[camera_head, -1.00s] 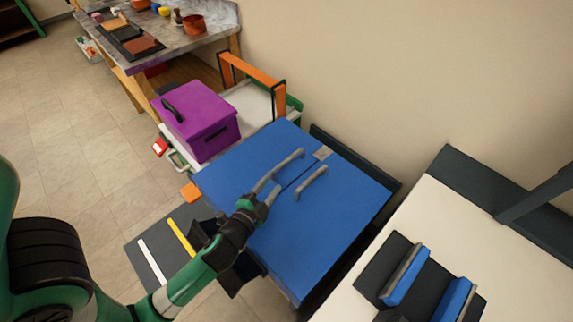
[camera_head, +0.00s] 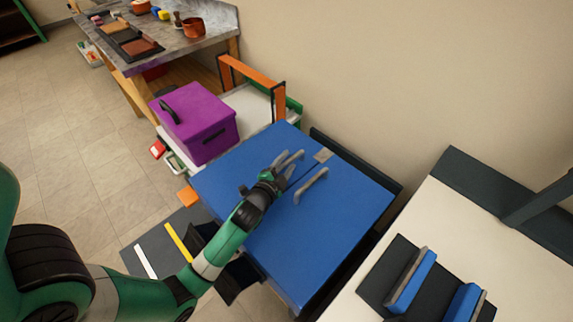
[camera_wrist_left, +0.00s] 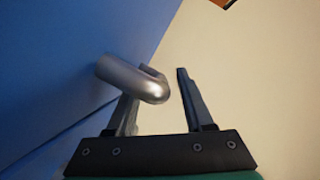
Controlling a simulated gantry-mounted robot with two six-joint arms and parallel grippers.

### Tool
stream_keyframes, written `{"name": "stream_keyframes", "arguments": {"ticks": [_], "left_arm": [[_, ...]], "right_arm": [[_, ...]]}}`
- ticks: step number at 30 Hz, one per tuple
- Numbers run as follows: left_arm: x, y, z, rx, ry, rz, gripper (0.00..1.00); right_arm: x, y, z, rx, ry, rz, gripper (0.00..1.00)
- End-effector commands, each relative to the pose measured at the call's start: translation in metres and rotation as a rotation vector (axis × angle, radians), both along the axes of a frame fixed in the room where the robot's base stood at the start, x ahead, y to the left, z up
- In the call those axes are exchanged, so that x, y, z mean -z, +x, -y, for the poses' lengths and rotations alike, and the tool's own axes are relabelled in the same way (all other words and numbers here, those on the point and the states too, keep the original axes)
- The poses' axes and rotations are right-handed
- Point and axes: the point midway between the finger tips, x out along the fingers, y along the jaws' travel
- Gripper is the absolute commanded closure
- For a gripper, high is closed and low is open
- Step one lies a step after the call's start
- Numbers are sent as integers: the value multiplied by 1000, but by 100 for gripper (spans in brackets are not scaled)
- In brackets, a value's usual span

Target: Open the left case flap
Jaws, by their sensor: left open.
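The blue case (camera_head: 255,235) has two flaps, both looking flat and closed, with a seam between them. The left case flap (camera_head: 235,165) carries a grey bar handle (camera_head: 290,159), and the right flap (camera_head: 345,205) carries a similar handle (camera_head: 311,185). My left gripper (camera_head: 284,174) is open at the near part of the left handle. In the left wrist view, the rounded handle (camera_wrist_left: 135,80) reaches between the fingers (camera_wrist_left: 158,92) and covers part of the left finger. Contact cannot be told. My right gripper is not in view.
A purple box (camera_head: 197,125) stands on a white cart behind the case, by an orange frame (camera_head: 252,73). A white table (camera_head: 450,235) with blue-and-grey pieces (camera_head: 412,280) is at the right. A cluttered workbench (camera_head: 185,47) stands at the back left.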

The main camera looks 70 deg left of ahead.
Motion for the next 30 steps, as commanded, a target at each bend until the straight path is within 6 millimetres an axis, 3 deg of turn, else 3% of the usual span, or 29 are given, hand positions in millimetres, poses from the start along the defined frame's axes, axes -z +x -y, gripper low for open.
{"name": "stream_keyframes", "arguments": {"ticks": [5, 13, 30], "left_arm": [[0, 0, 0, 0, 0, 0, 51], [0, 0, 0, 0, 0, 0, 100], [0, 0, 1, 0, 0, 0, 100]], "right_arm": [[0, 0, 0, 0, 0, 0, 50], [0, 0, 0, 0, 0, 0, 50], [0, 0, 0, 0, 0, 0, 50]]}}
